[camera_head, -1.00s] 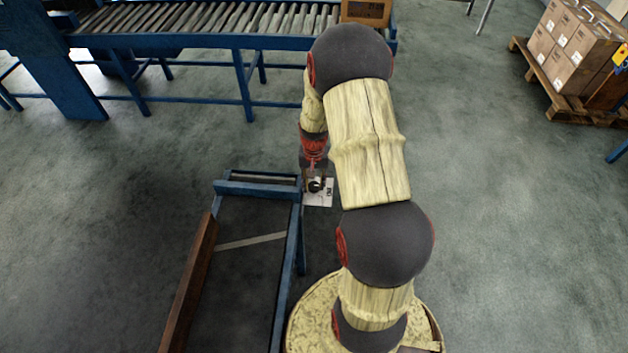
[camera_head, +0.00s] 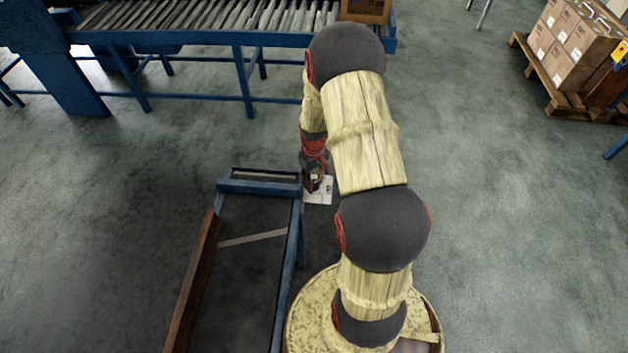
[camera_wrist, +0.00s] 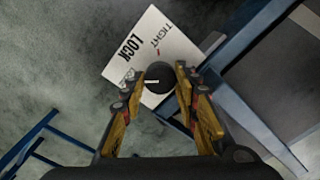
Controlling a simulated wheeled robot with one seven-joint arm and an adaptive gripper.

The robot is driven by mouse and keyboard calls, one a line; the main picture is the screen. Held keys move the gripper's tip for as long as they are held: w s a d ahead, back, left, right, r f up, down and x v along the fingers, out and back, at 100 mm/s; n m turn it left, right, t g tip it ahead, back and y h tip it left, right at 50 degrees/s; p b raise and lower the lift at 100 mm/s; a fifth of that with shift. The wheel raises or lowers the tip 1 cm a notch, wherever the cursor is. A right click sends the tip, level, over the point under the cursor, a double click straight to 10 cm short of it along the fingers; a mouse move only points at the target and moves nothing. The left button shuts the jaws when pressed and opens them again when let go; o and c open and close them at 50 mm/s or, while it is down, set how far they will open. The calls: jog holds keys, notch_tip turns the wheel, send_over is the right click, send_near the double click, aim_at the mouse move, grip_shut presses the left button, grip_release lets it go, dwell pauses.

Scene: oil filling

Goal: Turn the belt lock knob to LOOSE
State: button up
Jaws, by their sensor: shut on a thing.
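The belt lock knob (camera_wrist: 160,80) is a round black knob with a short white pointer line on it. It sits on a white label plate (camera_wrist: 152,38) printed LOCK and TIGHT, with a small red mark by TIGHT. In the wrist view the pointer lies toward the picture's left, away from the red mark. My gripper (camera_wrist: 157,74) has its yellow fingers on both sides of the knob and is shut on it. Its left finger hides part of the plate's lower lettering. In the head view my gripper (camera_head: 315,180) covers the knob, and part of the plate (camera_head: 322,194) shows beside it.
A blue frame (camera_head: 290,240) with a brown side rail stands just left of the plate. A blue roller conveyor (camera_head: 200,38) runs along the back. Boxes on a pallet (camera_head: 572,50) stand at the far right. The grey floor between is clear.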

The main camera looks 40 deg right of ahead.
aim_at(314, 183)
dwell(0.3)
jog(key=o, duration=1.2)
jog(key=shift+c, duration=0.2)
notch_tip(314, 183, up, 12)
dwell(0.5)
